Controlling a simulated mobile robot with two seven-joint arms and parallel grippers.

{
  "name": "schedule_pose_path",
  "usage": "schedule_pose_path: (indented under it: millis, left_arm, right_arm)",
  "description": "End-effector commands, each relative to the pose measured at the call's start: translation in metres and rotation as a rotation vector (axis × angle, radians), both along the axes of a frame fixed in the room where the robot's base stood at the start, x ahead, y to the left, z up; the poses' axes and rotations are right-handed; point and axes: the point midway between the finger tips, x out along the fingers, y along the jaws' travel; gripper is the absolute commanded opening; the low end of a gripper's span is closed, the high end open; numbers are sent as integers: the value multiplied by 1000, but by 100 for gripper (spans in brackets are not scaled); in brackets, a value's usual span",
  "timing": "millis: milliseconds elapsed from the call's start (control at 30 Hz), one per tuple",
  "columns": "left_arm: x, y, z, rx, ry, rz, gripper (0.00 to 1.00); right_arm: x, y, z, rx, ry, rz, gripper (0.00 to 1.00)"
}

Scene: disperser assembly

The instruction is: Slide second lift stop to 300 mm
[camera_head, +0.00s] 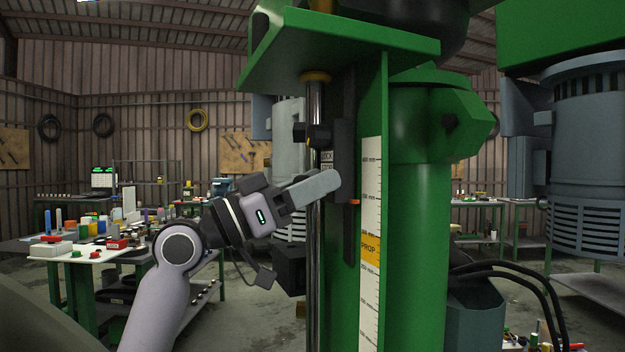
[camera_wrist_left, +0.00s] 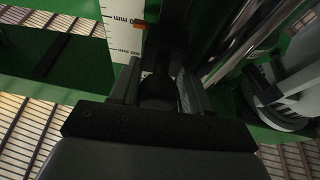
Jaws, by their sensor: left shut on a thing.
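My left gripper (camera_head: 322,186) reaches in from the left to the green column, and its fingers are shut on a dark lift stop (camera_wrist_left: 158,88), seen between the fingers in the wrist view. The fingers hide most of this stop in the head view. An orange pointer (camera_head: 354,201) sticks out beside the fingers towards the white millimetre scale (camera_head: 371,185). It stands close to the second large label from the top, which looks like 350 mm. Another black stop (camera_head: 320,135) sits higher on the rod. The right gripper is not in view.
A shiny vertical rod (camera_head: 315,105) and a dark slotted rail (camera_head: 349,100) run along the green column (camera_head: 415,220). A green plate (camera_head: 340,35) overhangs above. A yellow marker (camera_head: 370,249) sits lower on the scale. A cluttered bench (camera_head: 90,252) stands at left.

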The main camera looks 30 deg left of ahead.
Motion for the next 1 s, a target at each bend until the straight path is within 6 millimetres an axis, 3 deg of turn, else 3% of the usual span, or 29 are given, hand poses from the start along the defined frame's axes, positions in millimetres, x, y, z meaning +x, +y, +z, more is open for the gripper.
schedule_pose_path:
  millis: [33,200,600,633,667,1000]
  left_arm:
    - [-1,-2,-17,0,6,-10,0]
    - [-1,-3,-38,0,6,-11,0]
    - [-1,-3,-39,-2,5,-13,0]
    - [-1,-3,-39,-2,5,-13,56]
    - [-1,-3,-39,-2,5,-12,61]
    - [-3,1,-41,-1,2,-4,61]
  right_arm:
    - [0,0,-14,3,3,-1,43]
    - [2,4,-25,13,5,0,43]
    - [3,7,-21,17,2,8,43]
    - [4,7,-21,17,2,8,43]
    - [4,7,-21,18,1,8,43]
    - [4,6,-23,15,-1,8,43]
